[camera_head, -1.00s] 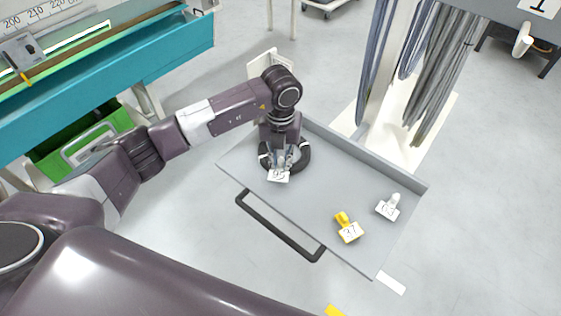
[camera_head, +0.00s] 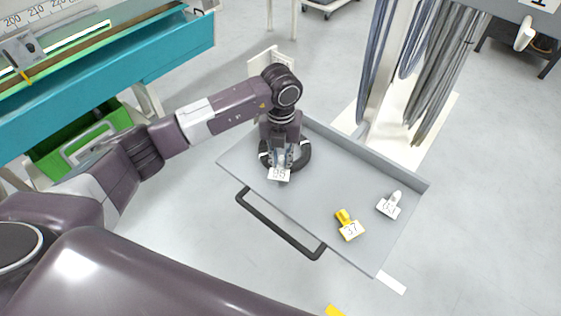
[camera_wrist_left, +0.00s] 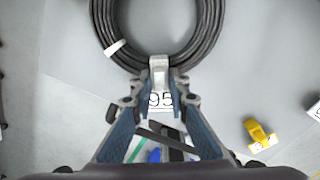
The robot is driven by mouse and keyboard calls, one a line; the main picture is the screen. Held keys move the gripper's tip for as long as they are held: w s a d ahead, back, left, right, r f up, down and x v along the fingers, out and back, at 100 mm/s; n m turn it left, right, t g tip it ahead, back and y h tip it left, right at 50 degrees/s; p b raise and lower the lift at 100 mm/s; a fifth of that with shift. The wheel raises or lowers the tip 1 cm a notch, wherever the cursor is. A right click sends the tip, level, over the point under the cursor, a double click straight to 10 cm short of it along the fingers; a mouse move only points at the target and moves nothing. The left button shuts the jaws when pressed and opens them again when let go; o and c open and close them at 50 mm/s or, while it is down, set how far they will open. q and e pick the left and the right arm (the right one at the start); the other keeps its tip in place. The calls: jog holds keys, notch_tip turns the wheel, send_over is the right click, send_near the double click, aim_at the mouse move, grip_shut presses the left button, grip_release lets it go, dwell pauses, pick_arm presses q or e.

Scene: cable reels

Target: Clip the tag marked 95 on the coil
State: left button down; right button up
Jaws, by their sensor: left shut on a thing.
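The tag marked 95 (camera_head: 279,175) is white and sits at the near edge of the black coil (camera_head: 304,158) on the grey tray. In the left wrist view the tag (camera_wrist_left: 160,101) lies between the fingers of my left gripper (camera_wrist_left: 160,105), and its clip end meets the coil (camera_wrist_left: 196,48). My left gripper (camera_head: 281,160) points down and is shut on this tag. I cannot tell whether the clip is around the coil's strands or only against them. My right gripper is not in view.
The grey tray (camera_head: 320,195) also holds a yellow tag marked 37 (camera_head: 350,229) and another white tag (camera_head: 388,208) at the right. A black handle (camera_head: 278,224) runs along its near side. Grey cables (camera_head: 440,85) hang behind it.

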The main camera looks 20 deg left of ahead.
pick_arm(q)
jog(key=shift+s+f, duration=0.4)
jog(key=shift+f, duration=0.2)
jog(key=c, duration=2)
grip_release()
jog(key=shift+o, duration=1)
jog(key=shift+w+f, duration=0.15)
jog(key=shift+w, duration=0.05)
jog(key=o, duration=0.7)
jog(key=shift+c, duration=0.2)
jog(key=shift+w+r, duration=0.1)
jog(key=shift+r, duration=0.1)
jog(key=shift+r, duration=0.15)
